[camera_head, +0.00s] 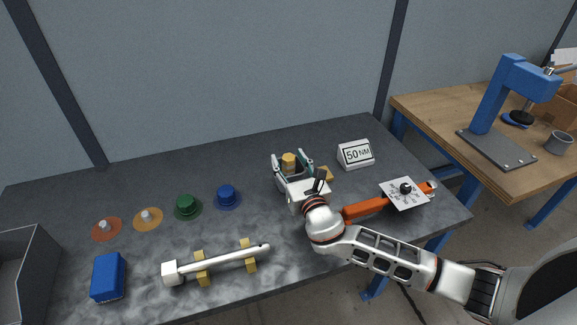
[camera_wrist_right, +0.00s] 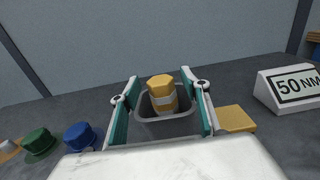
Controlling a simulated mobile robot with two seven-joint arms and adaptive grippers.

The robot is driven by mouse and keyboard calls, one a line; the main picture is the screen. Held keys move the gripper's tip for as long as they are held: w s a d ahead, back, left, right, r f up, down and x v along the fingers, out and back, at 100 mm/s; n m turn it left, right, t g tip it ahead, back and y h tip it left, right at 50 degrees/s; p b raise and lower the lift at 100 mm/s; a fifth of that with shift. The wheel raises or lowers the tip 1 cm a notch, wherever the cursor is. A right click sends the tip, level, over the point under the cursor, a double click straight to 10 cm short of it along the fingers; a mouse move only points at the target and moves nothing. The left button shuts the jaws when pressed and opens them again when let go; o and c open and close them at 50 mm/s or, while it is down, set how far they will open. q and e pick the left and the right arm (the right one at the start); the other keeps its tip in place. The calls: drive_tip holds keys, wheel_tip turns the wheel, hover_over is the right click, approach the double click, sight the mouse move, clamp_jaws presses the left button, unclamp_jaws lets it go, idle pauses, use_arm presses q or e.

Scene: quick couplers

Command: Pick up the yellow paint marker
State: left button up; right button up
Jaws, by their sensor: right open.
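The yellow paint marker (camera_head: 288,161) stands upright in a small grey cup on the dark bench top. In the right wrist view the marker (camera_wrist_right: 161,94) shows a yellow top and a white band; its lower part is hidden inside the cup (camera_wrist_right: 166,127). My right gripper (camera_head: 290,157) is open, with one finger on each side of the marker and cup. In the wrist view the gripper (camera_wrist_right: 159,78) shows gaps between its teal pads and the marker. My left gripper is not in view.
A yellow block (camera_wrist_right: 235,119) and the "50 NM" sign (camera_head: 355,154) are close on the right. Blue (camera_head: 228,197) and green (camera_head: 187,207) couplers stand left. A white tool (camera_head: 220,262) lies on yellow supports in front. An orange-handled tool (camera_head: 367,208) lies near my right arm.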

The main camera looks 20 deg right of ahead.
drive_tip(key=shift+w, duration=0.4)
drive_tip(key=c, duration=1.2)
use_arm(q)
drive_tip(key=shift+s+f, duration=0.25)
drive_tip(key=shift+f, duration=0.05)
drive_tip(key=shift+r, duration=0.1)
